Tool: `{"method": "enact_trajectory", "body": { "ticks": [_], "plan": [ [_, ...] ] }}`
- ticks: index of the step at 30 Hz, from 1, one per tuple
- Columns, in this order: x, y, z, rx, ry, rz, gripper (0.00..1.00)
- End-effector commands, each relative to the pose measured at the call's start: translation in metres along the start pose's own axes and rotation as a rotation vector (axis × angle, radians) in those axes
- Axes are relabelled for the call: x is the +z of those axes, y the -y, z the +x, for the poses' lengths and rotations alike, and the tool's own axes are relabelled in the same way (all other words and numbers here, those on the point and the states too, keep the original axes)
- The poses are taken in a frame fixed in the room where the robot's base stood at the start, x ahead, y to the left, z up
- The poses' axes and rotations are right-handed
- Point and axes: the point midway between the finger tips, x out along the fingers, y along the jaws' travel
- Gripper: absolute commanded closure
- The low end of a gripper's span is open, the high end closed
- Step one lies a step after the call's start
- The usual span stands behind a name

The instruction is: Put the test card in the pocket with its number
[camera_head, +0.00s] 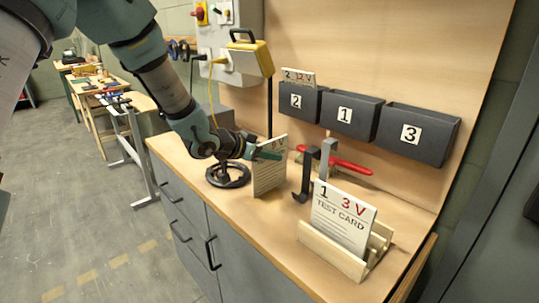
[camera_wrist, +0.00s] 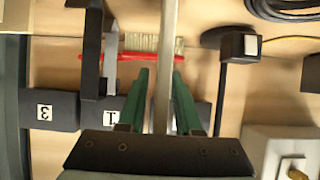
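My gripper (camera_head: 268,153) is on an upright pale test card (camera_head: 268,178) above the left part of the bench. In the wrist view the card (camera_wrist: 166,50) shows edge-on between the two green fingers (camera_wrist: 160,85); its number cannot be read. Another test card (camera_head: 341,217), marked 1 and 3 V, stands in a wooden rack (camera_head: 330,252) at the front right. Three dark pockets hang on the back panel: pocket 2 (camera_head: 294,108), pocket 1 (camera_head: 350,120) and pocket 3 (camera_head: 420,140). A card marked 2 (camera_head: 299,77) sticks out of pocket 2. Pockets 1 and 3 show no card.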

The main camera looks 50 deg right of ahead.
Motion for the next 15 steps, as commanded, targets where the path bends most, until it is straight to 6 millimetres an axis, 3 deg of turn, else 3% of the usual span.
{"method": "enact_trajectory", "body": {
  "ticks": [11, 15],
  "plan": [
    [-0.005, 0.000, -0.003, 0.000, 0.000, 0.000, 0.59],
    [-0.003, 0.002, -0.020, -0.003, -0.002, -0.001, 0.59]
  ]
}}
